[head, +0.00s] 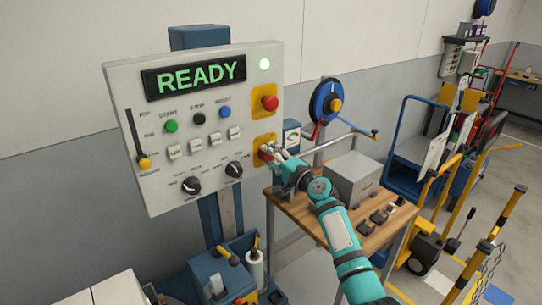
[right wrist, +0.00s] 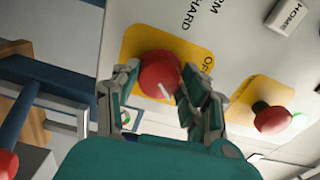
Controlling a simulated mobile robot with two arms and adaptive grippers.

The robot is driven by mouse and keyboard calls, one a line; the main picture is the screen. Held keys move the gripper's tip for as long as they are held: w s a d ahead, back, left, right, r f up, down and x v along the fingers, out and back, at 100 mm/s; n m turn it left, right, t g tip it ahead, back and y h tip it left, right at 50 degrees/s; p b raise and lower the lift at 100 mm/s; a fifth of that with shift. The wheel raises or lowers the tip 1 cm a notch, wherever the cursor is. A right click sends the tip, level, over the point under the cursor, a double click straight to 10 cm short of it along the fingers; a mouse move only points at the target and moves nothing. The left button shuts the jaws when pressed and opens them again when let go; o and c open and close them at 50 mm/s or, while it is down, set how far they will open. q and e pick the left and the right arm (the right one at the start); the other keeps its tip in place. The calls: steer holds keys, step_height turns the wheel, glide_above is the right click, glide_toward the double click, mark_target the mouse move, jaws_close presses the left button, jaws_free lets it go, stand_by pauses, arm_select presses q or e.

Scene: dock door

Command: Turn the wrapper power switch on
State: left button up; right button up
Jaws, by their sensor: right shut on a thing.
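The control panel (head: 210,125) hangs on a blue post, and its display (head: 195,77) reads READY in green. The power switch (head: 265,152) is a red knob on a yellow plate at the panel's lower right. In the right wrist view the red knob (right wrist: 159,75) shows a white pointer mark, with partly covered lettering on the plate beside it. My right gripper (head: 274,157) is at this knob; in the right wrist view its fingers (right wrist: 158,85) are shut on it from both sides. My left gripper is not in view.
A red mushroom button (head: 270,103) sits on another yellow plate above the switch. A round lamp (head: 265,64) glows green. Coloured buttons, rocker switches, two black dials (head: 190,185) and a slider fill the panel. A wooden table (head: 325,208) with a grey box stands behind my right arm.

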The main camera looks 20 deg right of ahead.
steer(key=shift+m, duration=0.5)
steer(key=o, duration=1.2)
steer(key=shift+d, duration=0.1)
steer(key=shift+s, duration=0.15)
steer(key=v, duration=1.1)
steer(key=shift+s+d, duration=0.15)
steer(key=shift+s, duration=0.25)
